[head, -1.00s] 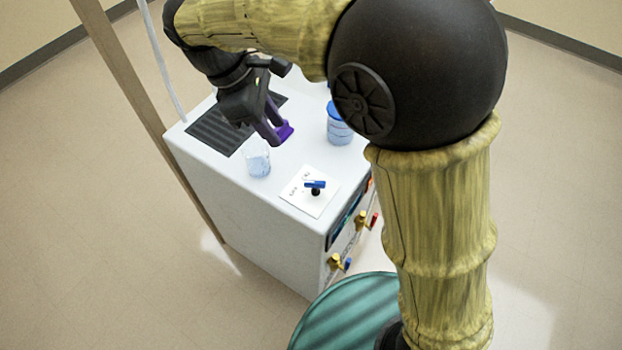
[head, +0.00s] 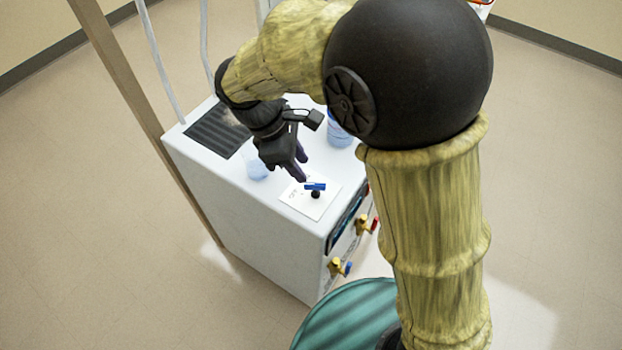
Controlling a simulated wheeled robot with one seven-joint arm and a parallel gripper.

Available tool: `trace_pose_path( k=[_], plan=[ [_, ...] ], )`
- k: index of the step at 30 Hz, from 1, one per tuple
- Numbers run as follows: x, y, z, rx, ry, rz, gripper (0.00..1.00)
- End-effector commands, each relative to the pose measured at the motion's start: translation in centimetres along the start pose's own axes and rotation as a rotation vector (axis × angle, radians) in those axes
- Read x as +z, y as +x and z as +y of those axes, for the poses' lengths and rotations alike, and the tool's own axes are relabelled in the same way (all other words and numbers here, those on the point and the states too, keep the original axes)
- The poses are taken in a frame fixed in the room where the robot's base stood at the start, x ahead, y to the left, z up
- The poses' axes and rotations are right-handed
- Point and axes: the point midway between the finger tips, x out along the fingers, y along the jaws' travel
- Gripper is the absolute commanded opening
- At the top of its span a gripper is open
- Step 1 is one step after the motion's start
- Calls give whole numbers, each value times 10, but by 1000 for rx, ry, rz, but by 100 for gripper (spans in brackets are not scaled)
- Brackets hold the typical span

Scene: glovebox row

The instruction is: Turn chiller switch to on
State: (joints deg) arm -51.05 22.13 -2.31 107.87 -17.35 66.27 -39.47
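The chiller switch (head: 315,188) has a blue lever on a short black post. It stands on a white plate (head: 304,206) with small dark lettering, on the chiller's white top (head: 240,188). The lever lies roughly left to right in the picture. My gripper (head: 302,170) points down just behind and to the left of the lever, very near it; I cannot tell if they touch. Its fingers overlap in this view, so its opening is unclear. Nothing is seen held in it. Part of the plate's lettering is hard to read.
A clear beaker (head: 257,169) stands left of my gripper, partly hidden by it. A blue-marked container (head: 340,130) stands behind right, partly covered by my arm. A dark vent grille (head: 215,130) is at the back left. Valves (head: 340,267) stick out of the front.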

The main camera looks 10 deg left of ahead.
Motion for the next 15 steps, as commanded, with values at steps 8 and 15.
trace_pose_path(
  k=[8, 15],
  plan=[
    [0, 48, 0, -2, 0, -3, 33],
    [0, 63, 0, 0, 0, -1, 33]
  ],
)
